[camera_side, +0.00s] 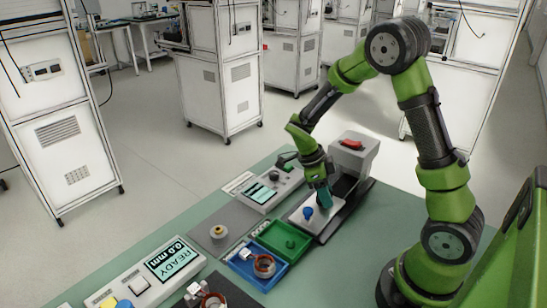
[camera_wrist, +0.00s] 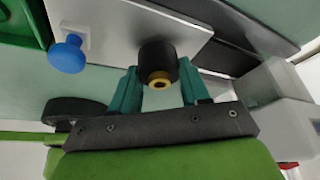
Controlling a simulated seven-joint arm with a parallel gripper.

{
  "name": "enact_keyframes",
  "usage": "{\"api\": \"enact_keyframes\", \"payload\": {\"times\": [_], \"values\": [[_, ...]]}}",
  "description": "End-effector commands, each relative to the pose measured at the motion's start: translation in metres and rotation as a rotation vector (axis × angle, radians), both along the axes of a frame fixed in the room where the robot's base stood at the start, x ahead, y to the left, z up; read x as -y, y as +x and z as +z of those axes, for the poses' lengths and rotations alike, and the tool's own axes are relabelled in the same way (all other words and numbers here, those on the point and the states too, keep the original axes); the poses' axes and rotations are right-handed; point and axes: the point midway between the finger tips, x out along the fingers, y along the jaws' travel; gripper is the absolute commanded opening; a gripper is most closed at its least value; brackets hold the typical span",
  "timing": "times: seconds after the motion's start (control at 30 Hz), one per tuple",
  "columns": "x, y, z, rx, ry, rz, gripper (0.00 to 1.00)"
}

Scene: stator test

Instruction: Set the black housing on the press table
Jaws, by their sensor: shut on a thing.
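The black housing (camera_wrist: 157,52) is a short dark cylinder with a brass-coloured centre. My gripper (camera_wrist: 156,80) is shut on it, with one teal finger on each side, as the wrist view shows. In the side view my gripper (camera_side: 324,202) points down over the right part of the press table (camera_side: 318,223), and the housing is hidden or too small to make out. The press table is a light grey plate, also in the wrist view (camera_wrist: 112,18). I cannot tell whether the housing touches it.
A blue knob (camera_side: 308,212) stands on the plate, left of my gripper. The grey press body (camera_side: 354,157) with a red top piece rises behind. Left are a green tray (camera_side: 271,233), a blue tray (camera_side: 240,265) holding a copper-wound ring, and a display unit (camera_side: 150,272) reading READY 0.0 mm.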

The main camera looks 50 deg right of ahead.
Motion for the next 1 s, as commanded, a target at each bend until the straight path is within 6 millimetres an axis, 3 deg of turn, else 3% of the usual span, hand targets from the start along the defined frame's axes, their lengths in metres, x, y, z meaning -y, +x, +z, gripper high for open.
{"api": "enact_keyframes", "payload": {"times": [0.37,0.4,0.57,0.87,1.0], "values": [[0.000,0.000,-0.004,0.000,0.000,0.000,0.14],[0.000,0.000,-0.004,0.000,0.000,0.000,0.52],[0.000,0.000,-0.004,0.000,0.000,0.000,0.76],[0.000,0.001,-0.003,0.000,0.000,0.000,0.76],[-0.003,0.006,0.009,0.005,-0.002,0.001,0.76]]}}
